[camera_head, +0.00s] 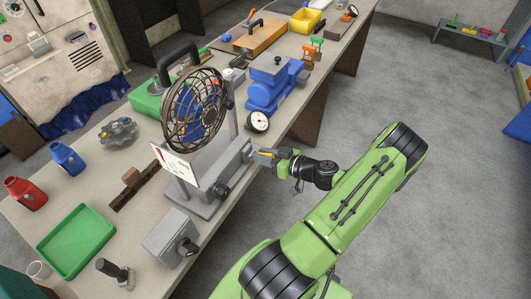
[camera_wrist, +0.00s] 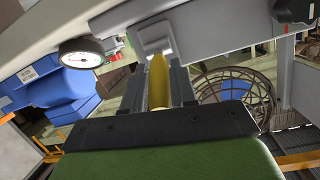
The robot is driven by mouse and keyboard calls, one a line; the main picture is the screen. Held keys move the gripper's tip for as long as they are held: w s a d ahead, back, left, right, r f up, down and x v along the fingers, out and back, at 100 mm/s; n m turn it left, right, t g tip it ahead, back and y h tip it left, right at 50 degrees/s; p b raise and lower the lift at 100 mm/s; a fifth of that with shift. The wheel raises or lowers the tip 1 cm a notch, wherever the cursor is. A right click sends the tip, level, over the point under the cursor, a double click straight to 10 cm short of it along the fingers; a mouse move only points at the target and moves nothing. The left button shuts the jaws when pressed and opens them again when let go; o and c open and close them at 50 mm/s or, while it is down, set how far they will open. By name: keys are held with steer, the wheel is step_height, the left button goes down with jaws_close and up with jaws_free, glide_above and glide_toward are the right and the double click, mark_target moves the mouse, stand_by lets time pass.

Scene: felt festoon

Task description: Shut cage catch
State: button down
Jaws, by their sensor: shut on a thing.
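The round wire cage (camera_head: 195,108) stands upright on a grey machine base (camera_head: 205,185) on the bench, and its rim also shows at the right of the wrist view (camera_wrist: 268,98). A yellow lever (camera_wrist: 158,80), which looks like the catch, sticks out from a grey block at the base's bench-edge end. My gripper (camera_head: 273,156) is at that end. Its dark fingers are shut on the yellow lever, one on each side. The lever's inner end and pivot are hidden or unclear, so I cannot tell whether the catch is fastened.
A dial gauge (camera_head: 258,121) and a blue machine (camera_head: 272,82) stand close behind my gripper. A white sign (camera_head: 174,163) is in front of the cage. A grey block with a knob (camera_head: 170,238) and a green tray (camera_head: 75,241) are nearer.

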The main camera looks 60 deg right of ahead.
steer(key=shift+w+g, duration=0.1)
steer(key=shift+g, duration=0.2)
steer(key=c, duration=0.9)
jaws_free()
steer(key=shift+r, duration=0.1)
steer(key=v, duration=1.5)
steer(key=shift+s, duration=0.4)
steer(key=shift+w, duration=0.1)
